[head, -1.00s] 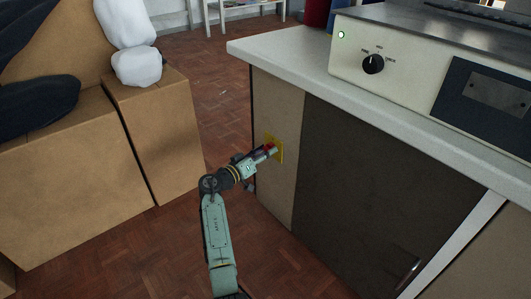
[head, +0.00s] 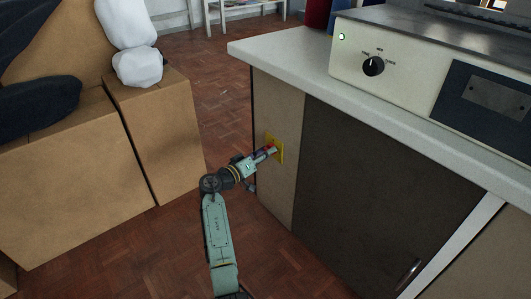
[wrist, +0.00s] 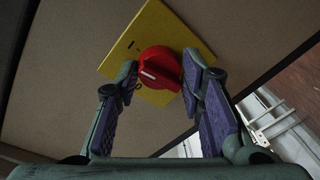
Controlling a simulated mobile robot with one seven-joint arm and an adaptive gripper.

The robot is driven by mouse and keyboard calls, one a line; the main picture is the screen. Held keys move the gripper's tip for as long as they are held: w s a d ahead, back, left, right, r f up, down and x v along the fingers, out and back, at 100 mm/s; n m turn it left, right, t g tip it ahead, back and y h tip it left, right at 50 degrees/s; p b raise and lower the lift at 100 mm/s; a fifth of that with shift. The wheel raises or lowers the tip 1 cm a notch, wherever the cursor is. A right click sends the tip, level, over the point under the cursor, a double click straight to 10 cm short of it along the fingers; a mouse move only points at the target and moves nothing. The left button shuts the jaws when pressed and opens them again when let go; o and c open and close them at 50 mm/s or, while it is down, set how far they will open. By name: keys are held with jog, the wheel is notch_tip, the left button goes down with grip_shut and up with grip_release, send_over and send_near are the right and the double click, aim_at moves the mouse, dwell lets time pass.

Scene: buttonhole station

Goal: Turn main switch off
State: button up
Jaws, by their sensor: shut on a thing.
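The main switch is a red rotary knob (wrist: 160,62) on a yellow plate (wrist: 138,38), fixed to the beige side panel of the cabinet. The knob has a white mark, which points towards the left finger in the wrist view. My gripper (wrist: 160,74) is shut on the knob, with one finger on each side of it. In the head view, my gripper (head: 263,153) reaches the yellow plate (head: 280,149) from the left and hides most of the knob.
A machine (head: 400,62) with a black dial (head: 373,66) and a lit green lamp (head: 341,36) stands on the white countertop (head: 290,55). Cardboard boxes (head: 70,180) stand at the left. Bare wooden floor (head: 225,110) lies between boxes and cabinet.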

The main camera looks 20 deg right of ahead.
jog(key=shift+w+d+r+n+g+p, duration=0.15)
jog(key=shift+n+g+p, duration=0.2)
jog(key=shift+n+p, duration=1.65)
jog(key=shift+s+a+r+n+g+p, duration=0.1)
jog(key=shift+n+g+p, duration=0.5)
jog(key=shift+n, duration=2.45)
jog(key=shift+w+d+r+n+g+p, duration=0.15)
jog(key=shift+n+p, duration=1.5)
jog(key=shift+n, duration=0.9)
jog(key=shift+a, duration=0.1)
jog(key=o, duration=1)
jog(key=shift+o, duration=0.6)
jog(key=shift+f, duration=0.1)
jog(key=shift+s+a, duration=0.1)
jog(key=v, duration=1.2)
